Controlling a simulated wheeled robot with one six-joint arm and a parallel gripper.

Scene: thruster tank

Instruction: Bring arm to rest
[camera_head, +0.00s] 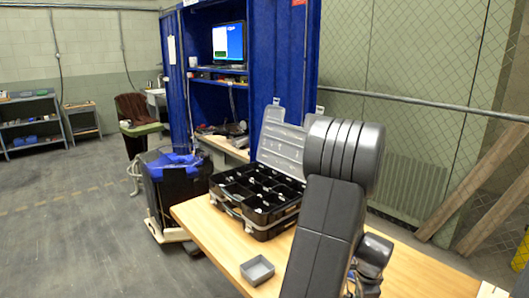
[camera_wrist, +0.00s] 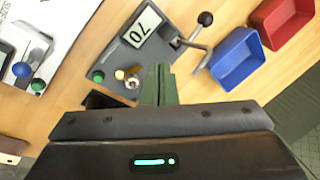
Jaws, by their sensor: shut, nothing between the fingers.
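My arm (camera_head: 328,220) rises in front of the wooden table at the right of the head view, its dark grey links bent at a thick round joint near the top. My gripper (camera_wrist: 158,72) shows in the wrist view as two dark green fingers close together, with nothing seen between them. I cannot tell whether the fingertips touch the plate. My gripper is not clearly seen in the head view.
A black compartment case (camera_head: 258,198) with its lid up stands on the table, near a small grey tray (camera_head: 257,270). The wrist view shows a blue bin (camera_wrist: 236,60), a red bin (camera_wrist: 281,22), a levered device (camera_wrist: 27,48) and several knobs. Bare floor lies left.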

